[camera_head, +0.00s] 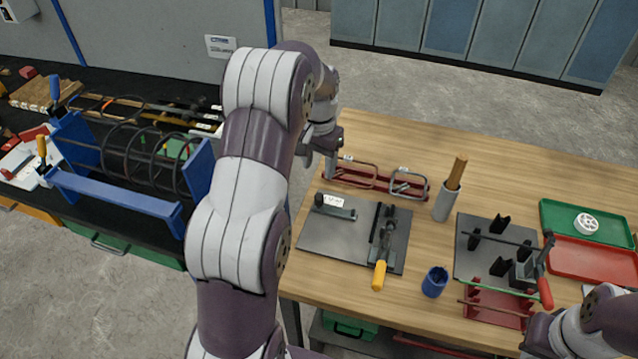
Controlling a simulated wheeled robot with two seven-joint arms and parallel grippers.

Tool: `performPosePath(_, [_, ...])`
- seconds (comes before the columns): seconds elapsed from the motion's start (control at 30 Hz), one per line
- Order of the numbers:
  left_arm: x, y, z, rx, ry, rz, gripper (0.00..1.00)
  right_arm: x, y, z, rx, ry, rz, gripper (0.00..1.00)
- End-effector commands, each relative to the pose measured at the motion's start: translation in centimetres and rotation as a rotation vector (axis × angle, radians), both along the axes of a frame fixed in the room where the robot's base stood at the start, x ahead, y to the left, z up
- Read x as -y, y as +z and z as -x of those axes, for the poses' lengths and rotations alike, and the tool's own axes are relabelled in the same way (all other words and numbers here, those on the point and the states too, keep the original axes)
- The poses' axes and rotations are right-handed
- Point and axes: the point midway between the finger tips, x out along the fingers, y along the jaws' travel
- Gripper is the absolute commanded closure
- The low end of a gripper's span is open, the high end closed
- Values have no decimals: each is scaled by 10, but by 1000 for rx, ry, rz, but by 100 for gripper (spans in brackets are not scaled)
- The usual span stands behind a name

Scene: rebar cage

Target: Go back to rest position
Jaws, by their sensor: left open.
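My left arm (240,190) rises from the bottom of the head view and reaches over the left end of the wooden table. My left gripper (318,168) points down near the table's left edge, beside the red rack with metal loops. Its jaws are open, and nothing shows between them. Part of its wrist is hidden behind the arm. My right arm (590,325) shows only in part at the lower right corner, and its gripper is not visible. The rebar cage (140,155) lies in a blue fixture (115,193) on the dark bench at the left.
The wooden table (480,155) holds a red rack (375,182), a grey plate with a yellow-handled clamp (379,275), a grey cylinder (446,205), a blue cup (434,282), a second fixture plate (470,262), and green (560,212) and red trays (590,262). The table's back is clear.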

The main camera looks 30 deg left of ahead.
Motion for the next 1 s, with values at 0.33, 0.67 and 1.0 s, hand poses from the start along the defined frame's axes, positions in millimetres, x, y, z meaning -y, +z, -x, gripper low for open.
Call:
performPosePath(0.33, [0, 23, 0, -1, 0, 0, 48, 0, 10, 0, 0, 0, 0, 100])
performPosePath(0.67, [0, 23, 0, -1, 1, 0, 48, 0, 10, 0, 0, 0, 0, 100])
performPosePath(1.0, [70, -7, 96, 58, 160, -4, 48, 0, 10, 0, 0, 0, 0, 100])
